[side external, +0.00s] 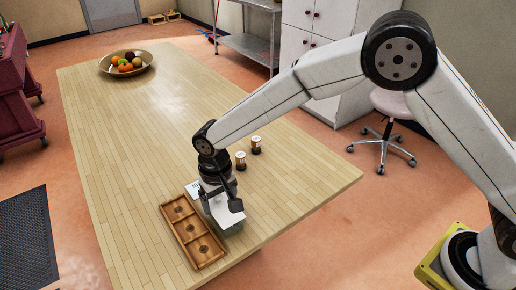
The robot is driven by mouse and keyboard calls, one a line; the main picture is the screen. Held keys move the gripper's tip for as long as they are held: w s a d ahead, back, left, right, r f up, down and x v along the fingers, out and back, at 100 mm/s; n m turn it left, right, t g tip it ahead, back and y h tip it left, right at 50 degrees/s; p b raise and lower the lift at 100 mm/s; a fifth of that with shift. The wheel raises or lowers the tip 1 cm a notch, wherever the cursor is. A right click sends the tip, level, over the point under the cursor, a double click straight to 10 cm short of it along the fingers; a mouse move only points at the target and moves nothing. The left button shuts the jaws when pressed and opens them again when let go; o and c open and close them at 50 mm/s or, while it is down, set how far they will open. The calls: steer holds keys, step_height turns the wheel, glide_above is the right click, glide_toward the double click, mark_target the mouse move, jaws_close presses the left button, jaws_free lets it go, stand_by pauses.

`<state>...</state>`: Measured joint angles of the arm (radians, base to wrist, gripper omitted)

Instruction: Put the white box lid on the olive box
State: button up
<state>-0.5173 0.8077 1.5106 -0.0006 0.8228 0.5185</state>
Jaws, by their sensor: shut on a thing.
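My gripper (220,203) points down near the table's front edge and is shut on the white box lid (224,215). The lid is partly covered by the fingers. The olive box (232,231) shows only as a dark greenish strip just under the lid, with most of it hidden by the lid and gripper. I cannot tell whether the lid touches the box or hangs slightly above it.
A wooden tray (177,226) with three compartments lies just left of the gripper. A white card with dark marks (193,188) is behind the gripper. Two brown jars (241,161) (256,145) stand behind right. A fruit bowl (104,66) sits at the far end. The table's (135,130) middle is clear.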

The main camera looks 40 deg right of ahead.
mark_target(220, 200)
steer(key=shift+f, duration=0.2)
steer(key=o, duration=0.9)
steer(key=shift+r, duration=0.1)
step_height(220, 200, up, 13)
steer(key=shift+f, duration=0.15)
steer(key=shift+d, duration=0.1)
stand_by(0.4)
